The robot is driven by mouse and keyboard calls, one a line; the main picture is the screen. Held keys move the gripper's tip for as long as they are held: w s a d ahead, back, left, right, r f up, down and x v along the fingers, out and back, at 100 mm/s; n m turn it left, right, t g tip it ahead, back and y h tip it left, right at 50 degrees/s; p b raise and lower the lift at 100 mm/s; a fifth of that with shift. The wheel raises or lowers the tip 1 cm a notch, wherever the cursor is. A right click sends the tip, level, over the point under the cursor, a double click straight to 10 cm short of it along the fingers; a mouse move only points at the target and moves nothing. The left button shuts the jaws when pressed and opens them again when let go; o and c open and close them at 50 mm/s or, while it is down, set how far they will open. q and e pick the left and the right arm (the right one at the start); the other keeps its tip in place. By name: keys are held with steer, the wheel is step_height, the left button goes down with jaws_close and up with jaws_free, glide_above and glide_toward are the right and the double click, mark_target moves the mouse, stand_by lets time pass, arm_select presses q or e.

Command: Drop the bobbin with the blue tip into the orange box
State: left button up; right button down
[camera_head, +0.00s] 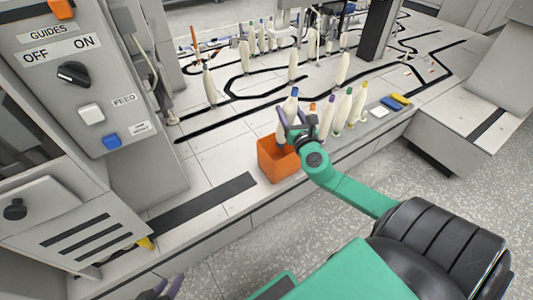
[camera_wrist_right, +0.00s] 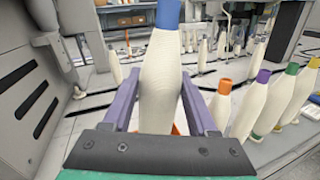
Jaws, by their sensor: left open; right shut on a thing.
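The bobbin with the blue tip (camera_head: 291,104) is cream-coloured and roughly upright. My right gripper (camera_head: 288,124) is shut on it; the wrist view shows the bobbin (camera_wrist_right: 160,75) between the two purple fingers (camera_wrist_right: 160,104). The orange box (camera_head: 276,168) stands on the table, open at the top. In the head view the bobbin's lower end overlaps the box's back rim; its exact height above the box is hard to tell. In the wrist view only slivers of orange show behind the bobbin. My left gripper (camera_head: 163,292) is open and empty at the bottom edge, partly cut off.
Several bobbins with orange (camera_head: 312,108), purple (camera_head: 327,122), green and yellow tips stand right of my right gripper. More bobbins (camera_head: 209,85) stand farther back along black track lines. A grey control panel (camera_head: 85,80) rises at the left.

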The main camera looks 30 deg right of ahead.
steer(key=shift+a+f, duration=0.1)
steer(key=shift+f, duration=0.05)
step_height(320, 180, down, 5)
steer(key=b, duration=0.5)
steer(key=shift+f+b, duration=0.25)
steer(key=shift+b, duration=0.1)
arm_select(q)
steer(key=d+f+n+t+h, duration=0.1)
steer(key=d+f+t+h, duration=0.1)
steer(key=d+f+t, duration=0.2)
steer(key=shift+d+f, duration=0.25)
steer(key=shift+f, duration=0.35)
steer(key=shift+w, duration=0.1)
arm_select(e)
steer(key=shift+s, duration=0.1)
steer(key=shift+c, duration=0.5)
jaws_free()
steer(key=shift+r, duration=0.1)
steer(key=shift+s+a, duration=0.1)
